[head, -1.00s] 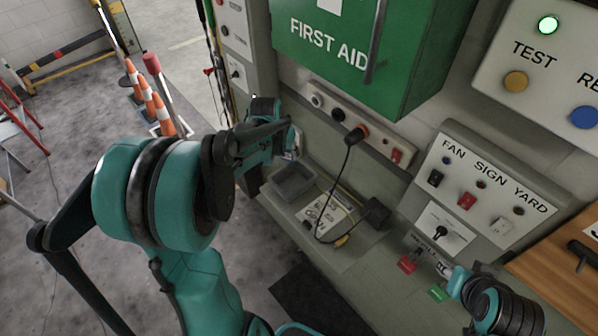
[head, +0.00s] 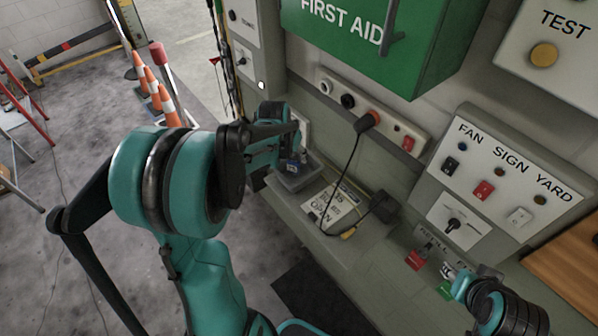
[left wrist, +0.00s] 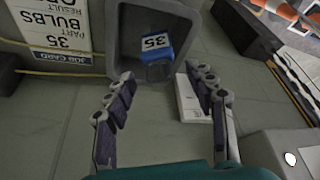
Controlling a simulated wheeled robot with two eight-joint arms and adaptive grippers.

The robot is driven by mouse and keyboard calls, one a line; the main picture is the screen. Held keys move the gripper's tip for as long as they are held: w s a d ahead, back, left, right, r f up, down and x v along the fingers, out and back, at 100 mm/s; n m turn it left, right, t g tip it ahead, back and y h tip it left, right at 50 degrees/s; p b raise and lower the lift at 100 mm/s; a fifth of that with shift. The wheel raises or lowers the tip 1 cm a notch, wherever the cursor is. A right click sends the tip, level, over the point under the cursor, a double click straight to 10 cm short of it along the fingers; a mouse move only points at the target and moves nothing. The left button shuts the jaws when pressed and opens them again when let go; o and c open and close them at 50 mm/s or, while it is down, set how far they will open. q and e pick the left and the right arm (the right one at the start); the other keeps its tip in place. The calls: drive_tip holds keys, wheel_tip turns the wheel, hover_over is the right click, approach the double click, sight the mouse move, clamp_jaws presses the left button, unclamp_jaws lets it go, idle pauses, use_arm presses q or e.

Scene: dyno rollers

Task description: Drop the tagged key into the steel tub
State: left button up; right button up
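The steel tub (head: 312,178) is a grey open box on the bench below my left gripper. It also shows in the left wrist view (left wrist: 125,40). The tagged key (left wrist: 156,47), with a blue tag marked 35, shows within the tub's outline near its near wall; whether it rests on the floor there is unclear. In the head view its blue tag (head: 293,166) shows just below the gripper. My left gripper (left wrist: 165,95) is open, its fingers wide apart with the tag beyond them and not between them. My right gripper (head: 452,277) is by the green switch; its fingers are too small to read.
A job card (head: 335,207) lies right of the tub. A white block (left wrist: 191,98) lies beside the tub. The green first aid box (head: 440,45) overhangs the bench.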

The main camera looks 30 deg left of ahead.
use_arm(q)
drive_tip(key=v, duration=1.2)
idle(0.3)
drive_tip(key=s+d+f+m+t+b, duration=0.1)
drive_tip(key=s+d+f+t+b, duration=0.1)
drive_tip(key=s+d+f+b, duration=1.2)
wheel_tip(320, 180, down, 4)
drive_tip(key=shift+d+r+t, duration=0.2)
drive_tip(key=shift+d+t, duration=0.1)
drive_tip(key=shift+d, duration=0.2)
